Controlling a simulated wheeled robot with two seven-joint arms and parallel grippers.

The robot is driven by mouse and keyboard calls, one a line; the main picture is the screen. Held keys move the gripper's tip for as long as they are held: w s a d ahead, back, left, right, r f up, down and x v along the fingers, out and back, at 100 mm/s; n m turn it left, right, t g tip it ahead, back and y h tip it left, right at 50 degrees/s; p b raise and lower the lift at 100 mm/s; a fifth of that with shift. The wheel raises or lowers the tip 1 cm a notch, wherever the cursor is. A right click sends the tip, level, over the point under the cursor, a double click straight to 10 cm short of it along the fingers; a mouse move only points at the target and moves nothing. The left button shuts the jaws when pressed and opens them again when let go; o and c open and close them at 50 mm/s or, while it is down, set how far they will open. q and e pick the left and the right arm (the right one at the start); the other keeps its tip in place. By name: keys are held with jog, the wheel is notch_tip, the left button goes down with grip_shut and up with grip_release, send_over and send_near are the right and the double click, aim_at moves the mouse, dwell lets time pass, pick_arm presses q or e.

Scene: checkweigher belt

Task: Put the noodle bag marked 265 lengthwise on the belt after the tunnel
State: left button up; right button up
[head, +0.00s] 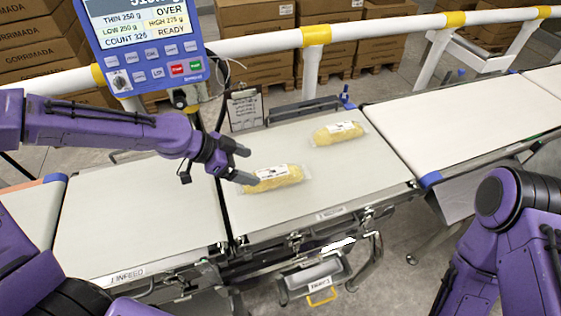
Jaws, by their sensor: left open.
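Two clear noodle bags with white labels lie on the middle belt section (355,175). The nearer noodle bag (275,179) is at the section's left part, and the farther noodle bag (338,133) is toward the back right. Their printed weights are too small to read, so I cannot tell which is marked 265. My left gripper (246,165) is open, its fingertips at the left end of the nearer bag; I cannot tell whether they touch it. No tunnel is clearly visible. My right arm shows at the lower right, its gripper out of view.
The infeed belt (135,215) on the left and another belt (460,120) on the right are bare. A blue display (145,45) stands at upper left, reading OVER and READY. A white rail (260,46) runs behind, with stacked cartons beyond. A clipboard (244,109) stands behind the belt.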

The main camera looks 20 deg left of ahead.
aim_at(265, 173)
pick_arm(q)
jog(key=shift+w+d+f, duration=0.15)
jog(key=shift+w+f, duration=0.1)
jog(key=shift+w, duration=0.05)
jog(key=shift+s+d+f, duration=0.15)
jog(key=shift+d+f, duration=0.85)
jog(key=shift+d, duration=0.2)
jog(key=shift+w+a+p+x, duration=0.1)
jog(key=shift+p+x, duration=0.15)
jog(key=shift+x, duration=1.4)
jog(key=shift+w+a+p+x, duration=0.1)
jog(key=shift+a+p+x, duration=0.1)
jog(key=shift+x, duration=1.4)
jog(key=c, duration=1.2)
jog(key=shift+w, duration=0.1)
jog(key=shift+c, duration=0.2)
